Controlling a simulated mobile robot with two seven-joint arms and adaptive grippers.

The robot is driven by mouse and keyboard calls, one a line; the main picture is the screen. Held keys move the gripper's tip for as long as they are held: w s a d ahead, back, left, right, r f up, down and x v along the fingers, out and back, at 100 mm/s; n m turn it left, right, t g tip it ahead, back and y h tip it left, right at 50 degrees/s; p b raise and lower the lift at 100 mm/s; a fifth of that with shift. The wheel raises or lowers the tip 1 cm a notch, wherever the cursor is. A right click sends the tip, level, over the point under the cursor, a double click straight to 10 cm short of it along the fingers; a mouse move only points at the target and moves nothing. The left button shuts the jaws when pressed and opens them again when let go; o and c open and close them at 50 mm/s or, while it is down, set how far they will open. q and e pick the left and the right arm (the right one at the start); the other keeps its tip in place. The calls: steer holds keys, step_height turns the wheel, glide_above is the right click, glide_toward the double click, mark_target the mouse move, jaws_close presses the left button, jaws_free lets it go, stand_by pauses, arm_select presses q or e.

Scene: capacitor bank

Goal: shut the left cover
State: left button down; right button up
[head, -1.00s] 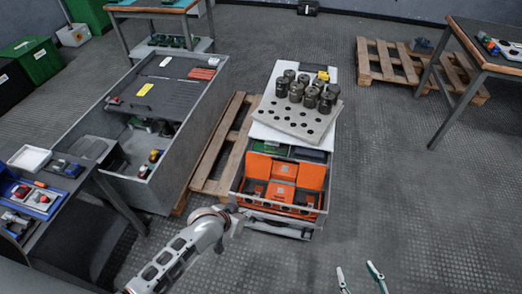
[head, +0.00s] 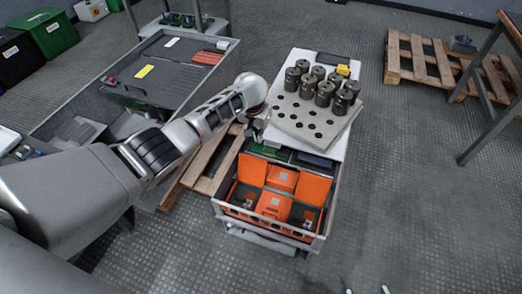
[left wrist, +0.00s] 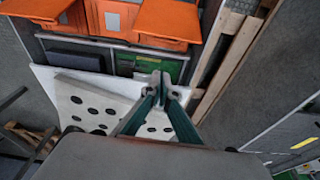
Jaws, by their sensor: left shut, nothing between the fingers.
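The left cover (head: 252,169) is an orange flap standing open at the back left of a grey-walled box (head: 317,243). A matching right cover (head: 312,187) stands open at the right. Between them are orange blocks (head: 282,179); darker recesses show in front of the flaps. In the left wrist view, turned about, the left cover (left wrist: 166,20) is at the top. My left gripper (head: 257,136) is shut and empty, behind the left cover and apart from it; its fingers (left wrist: 160,88) show in the left wrist view. My right gripper (head: 367,290) shows only its tips, spread apart, at the bottom edge.
Behind the box, a perforated plate (head: 296,117) holds several dark cylinders (head: 324,92) on a white surface. A green board (head: 267,152) lies between plate and flaps. A wooden pallet (head: 210,176) and a grey bin (head: 224,75) are at the left.

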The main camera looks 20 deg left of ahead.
mark_target(253, 168)
arm_select(q)
steer(key=f+b, duration=0.2)
steer(key=f, duration=0.1)
steer(key=w+f+b, duration=0.1)
steer(key=f+b, duration=0.1)
steer(key=f, duration=0.2)
steer(key=w+f+b, duration=0.1)
steer(key=f+b, duration=0.1)
steer(key=f, duration=0.1)
steer(key=shift+a+f, duration=0.1)
steer(key=shift+f, duration=0.1)
steer(key=shift+s+a+r+p, duration=0.15)
steer(key=shift+s+r+p, duration=0.6)
steer(key=shift+s+r, duration=0.3)
steer(key=shift+s+f, duration=0.15)
steer(key=shift+s, duration=0.45)
arm_select(e)
steer(key=shift+m+t+y, duration=0.4)
steer(key=shift+y, duration=0.2)
steer(key=a, duration=0.1)
steer(key=w+a+r, duration=0.1)
steer(key=a, duration=0.1)
steer(key=shift+w+a+r, duration=0.15)
steer(key=shift+a+r, duration=0.2)
steer(key=shift+a, duration=0.05)
arm_select(q)
steer(key=shift+f, duration=0.1)
